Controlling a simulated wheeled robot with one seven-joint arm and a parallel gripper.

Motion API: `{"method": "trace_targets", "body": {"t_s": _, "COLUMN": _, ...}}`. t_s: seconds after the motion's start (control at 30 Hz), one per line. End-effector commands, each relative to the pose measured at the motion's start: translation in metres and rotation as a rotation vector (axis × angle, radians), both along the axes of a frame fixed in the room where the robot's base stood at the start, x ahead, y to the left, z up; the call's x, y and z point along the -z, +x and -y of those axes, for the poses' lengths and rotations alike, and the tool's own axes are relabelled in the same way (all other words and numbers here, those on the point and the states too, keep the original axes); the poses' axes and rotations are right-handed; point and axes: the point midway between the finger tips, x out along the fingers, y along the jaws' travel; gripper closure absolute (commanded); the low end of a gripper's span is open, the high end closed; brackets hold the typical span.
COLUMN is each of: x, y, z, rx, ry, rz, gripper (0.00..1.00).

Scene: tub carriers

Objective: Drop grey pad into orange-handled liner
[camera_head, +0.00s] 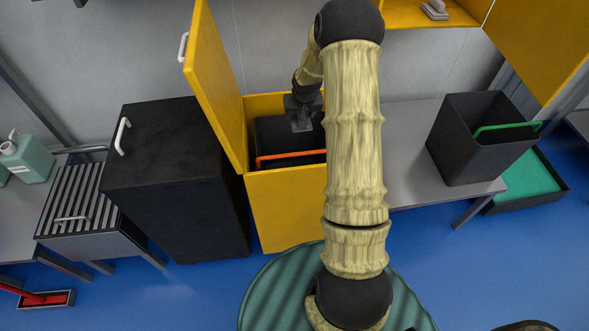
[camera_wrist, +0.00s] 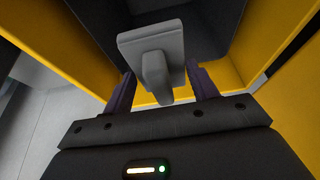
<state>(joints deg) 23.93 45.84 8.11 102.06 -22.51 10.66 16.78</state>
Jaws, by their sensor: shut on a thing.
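The grey pad (camera_wrist: 158,44), a flat square plate with a raised grip, is held in my gripper (camera_wrist: 156,88); the wrist view shows the grip between the two dark fingers. In the head view my gripper (camera_head: 302,117) points down over the dark liner with the orange handle (camera_head: 292,157). The liner (camera_head: 272,134) stands inside a yellow bin whose lid is open. The orange bar crosses the liner's near side. My arm hides the liner's right part, and the pad is hard to make out in the head view.
The yellow bin (camera_head: 281,206) has its lid (camera_head: 212,84) raised at the left. A black cabinet (camera_head: 177,179) stands left of it. A second dark liner with a green handle (camera_head: 507,127) stands on the grey bench at right. Another grey pad (camera_head: 434,10) lies on a yellow shelf.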

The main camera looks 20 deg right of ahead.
Motion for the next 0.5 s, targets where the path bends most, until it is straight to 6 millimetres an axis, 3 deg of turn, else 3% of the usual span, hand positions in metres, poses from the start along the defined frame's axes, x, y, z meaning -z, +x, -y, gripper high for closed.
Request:
{"method": "trace_targets", "body": {"t_s": 0.23, "x": 0.035, "y": 0.0, "z": 0.0, "rx": -0.002, "ry": 0.0, "rz": -0.001, "gripper": 0.63}}
{"method": "trace_targets", "body": {"t_s": 0.5, "x": 0.048, "y": 0.0, "z": -0.001, "rx": -0.001, "ry": 0.0, "rz": -0.001, "gripper": 0.63}}
